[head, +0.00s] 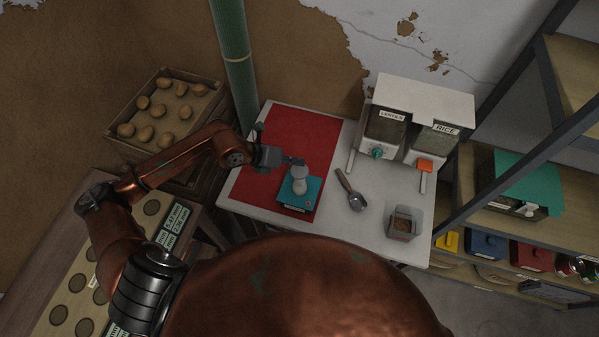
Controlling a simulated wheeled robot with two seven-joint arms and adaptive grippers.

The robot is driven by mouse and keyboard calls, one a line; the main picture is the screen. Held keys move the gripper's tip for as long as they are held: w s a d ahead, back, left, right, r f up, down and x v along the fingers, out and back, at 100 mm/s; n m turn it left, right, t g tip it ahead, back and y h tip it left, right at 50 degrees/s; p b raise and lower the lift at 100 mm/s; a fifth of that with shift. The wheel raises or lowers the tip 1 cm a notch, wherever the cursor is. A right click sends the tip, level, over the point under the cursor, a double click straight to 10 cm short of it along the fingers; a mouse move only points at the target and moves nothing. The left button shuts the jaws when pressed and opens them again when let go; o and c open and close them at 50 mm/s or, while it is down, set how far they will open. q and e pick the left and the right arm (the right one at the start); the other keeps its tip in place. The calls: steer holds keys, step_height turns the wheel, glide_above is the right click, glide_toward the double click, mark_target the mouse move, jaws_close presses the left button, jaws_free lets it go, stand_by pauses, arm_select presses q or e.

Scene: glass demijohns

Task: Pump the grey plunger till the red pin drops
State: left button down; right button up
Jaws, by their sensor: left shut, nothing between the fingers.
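A flat teal block (312,194) lies on the red mat (262,185), with a pale grey, rounded upright piece (300,184) on it. I cannot tell whether this piece is the grey plunger. A tiny reddish spot shows on the block's front part, too small to tell whether it is the red pin. My left gripper (297,161) is shut and empty, at the top of the pale piece; I cannot tell whether they touch. My right gripper is out of view. No glass demijohn shows.
On the white table (340,213), a metal scoop (353,193) and a small clear tub (404,223) lie to the right. A two-part dispenser (424,100) stands behind. A green pole (234,62) and a potato crate (166,112) are left. A shelf rack (513,130) stands right.

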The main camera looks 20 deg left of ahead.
mark_target(298, 171)
arm_select(q)
steer(key=shift+f+b, duration=0.4)
steer(key=shift+f, duration=0.5)
steer(key=shift+f, duration=0.1)
stand_by(0.7)
steer(key=shift+f+b, duration=0.3)
steer(key=shift+b, duration=0.05)
steer(key=shift+f+b, duration=1.1)
steer(key=shift+f, duration=0.5)
stand_by(1.2)
stand_by(0.3)
steer(key=shift+r+p, duration=1.25)
steer(key=shift+r, duration=0.75)
steer(key=shift+r+p, duration=1.55)
steer(key=shift+r, duration=1)
